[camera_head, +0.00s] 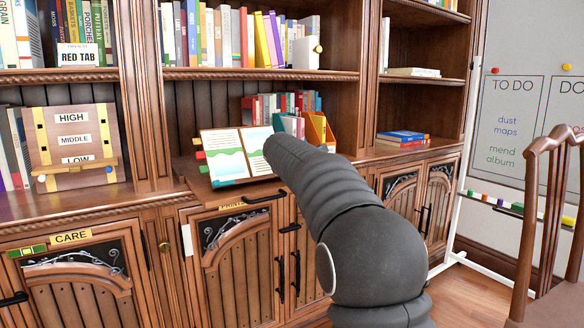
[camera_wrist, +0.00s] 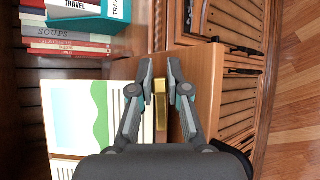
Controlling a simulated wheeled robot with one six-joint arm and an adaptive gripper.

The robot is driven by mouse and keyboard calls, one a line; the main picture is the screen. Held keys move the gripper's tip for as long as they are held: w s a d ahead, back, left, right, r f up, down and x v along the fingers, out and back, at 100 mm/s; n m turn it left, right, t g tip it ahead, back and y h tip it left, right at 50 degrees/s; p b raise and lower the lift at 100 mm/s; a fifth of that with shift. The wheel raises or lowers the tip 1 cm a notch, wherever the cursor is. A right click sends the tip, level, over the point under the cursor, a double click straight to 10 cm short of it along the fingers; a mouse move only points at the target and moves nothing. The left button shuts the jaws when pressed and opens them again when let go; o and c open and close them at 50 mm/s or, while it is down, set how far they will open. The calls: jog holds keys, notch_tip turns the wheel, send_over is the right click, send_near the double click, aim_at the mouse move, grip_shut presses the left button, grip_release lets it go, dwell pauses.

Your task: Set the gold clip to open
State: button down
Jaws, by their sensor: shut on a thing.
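The gold clip (camera_wrist: 161,122) is a narrow shiny gold piece between my fingers in the wrist view, beside the edge of the open book (camera_wrist: 70,110). My gripper (camera_wrist: 161,75) has a finger on each side of it and is shut on it. The clip's exact setting is hard to tell, as the fingers cover part of it. In the head view the open book (camera_head: 222,158) leans on the wooden ledge. There my dark arm hides my gripper and the clip.
Teal and red books (camera_wrist: 75,35) stand near the open book. A board with a HIGH, MIDDLE, LOW scale (camera_head: 74,145) stands at left. Cabinet doors with black handles (camera_head: 240,265) lie below the ledge. A wooden chair (camera_head: 548,220) and whiteboard (camera_head: 515,130) are at right.

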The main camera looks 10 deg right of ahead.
jog(key=shift+s+d+f+m+g, duration=0.1)
jog(key=shift+f+m+g, duration=0.05)
jog(key=shift+m+g, duration=0.2)
dwell(0.3)
jog(key=c, duration=1.1)
grip_release()
jog(key=shift+v, duration=4.05)
jog(key=shift+s+f, duration=0.1)
jog(key=s+f+m+g+y, duration=0.1)
jog(key=s+f+m, duration=0.25)
jog(key=s, duration=0.75)
jog(key=s+f+m+g+y, duration=0.1)
jog(key=s+f+m+g, duration=0.3)
jog(key=s, duration=0.6)
jog(key=s+a+f+m+y, duration=0.1)
jog(key=s+f+m, duration=0.2)
jog(key=s+f, duration=0.2)
jog(key=s+a+f+m+y, duration=0.1)
jog(key=s+f+m, duration=0.2)
jog(key=s, duration=0.8)
jog(key=s+a+f+m, duration=0.1)
jog(key=s+f+m, duration=0.3)
jog(key=s+f, duration=0.3)
jog(key=shift+s+f+g+y, duration=0.3)
jog(key=shift+s+y, duration=0.1)
jog(key=shift+s, duration=0.25)
